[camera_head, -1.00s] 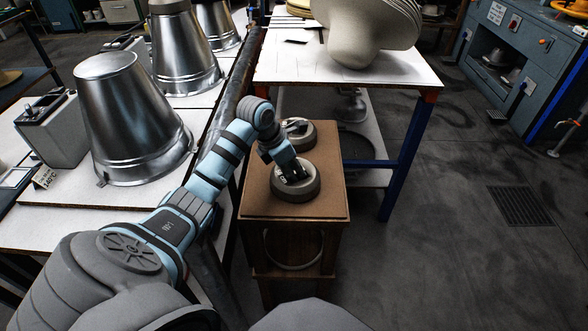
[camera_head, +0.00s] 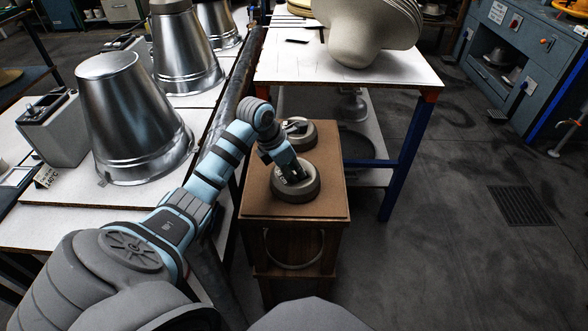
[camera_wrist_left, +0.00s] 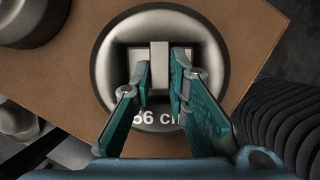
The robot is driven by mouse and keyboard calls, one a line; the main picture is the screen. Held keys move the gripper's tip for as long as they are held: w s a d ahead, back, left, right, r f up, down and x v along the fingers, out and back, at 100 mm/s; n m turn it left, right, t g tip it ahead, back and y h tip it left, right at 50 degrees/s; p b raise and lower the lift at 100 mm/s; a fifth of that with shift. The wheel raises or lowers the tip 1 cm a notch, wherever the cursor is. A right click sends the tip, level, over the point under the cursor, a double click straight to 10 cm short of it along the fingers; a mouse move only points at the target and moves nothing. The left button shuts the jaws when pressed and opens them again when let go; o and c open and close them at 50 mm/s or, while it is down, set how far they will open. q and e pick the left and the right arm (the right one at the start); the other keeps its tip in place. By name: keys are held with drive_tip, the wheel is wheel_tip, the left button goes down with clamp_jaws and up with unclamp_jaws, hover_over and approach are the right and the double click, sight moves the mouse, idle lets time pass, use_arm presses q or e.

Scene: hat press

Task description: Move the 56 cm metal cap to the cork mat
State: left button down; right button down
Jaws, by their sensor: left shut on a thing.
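The 56 cm metal cap (camera_head: 296,190) is a round grey disc with a raised grip block, and part of its "56 cm" label shows in the left wrist view (camera_wrist_left: 158,118). It rests on the brown top of a small wooden stand (camera_head: 328,205); I cannot tell whether that top is the cork mat. My left gripper (camera_head: 290,172) reaches down onto the cap, and its teal fingers (camera_wrist_left: 164,72) are shut on the grip block. My right gripper is not in view.
A second round grey cap (camera_head: 298,131) sits behind on the same stand. Large shiny metal cones (camera_head: 130,120) stand on the white table at left. A white-topped table (camera_head: 290,68) with a big pale hat form (camera_head: 352,60) is behind. Open floor lies to the right (camera_head: 440,240).

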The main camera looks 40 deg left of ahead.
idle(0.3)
use_arm(q)
drive_tip(key=c, duration=1.5)
unclamp_jaws()
drive_tip(key=p+v, duration=0.4)
drive_tip(key=v, duration=0.1)
drive_tip(key=p+v, duration=0.2)
drive_tip(key=shift+w+d+r, duration=0.25)
drive_tip(key=shift+w+r, duration=0.05)
drive_tip(key=shift+r, duration=0.05)
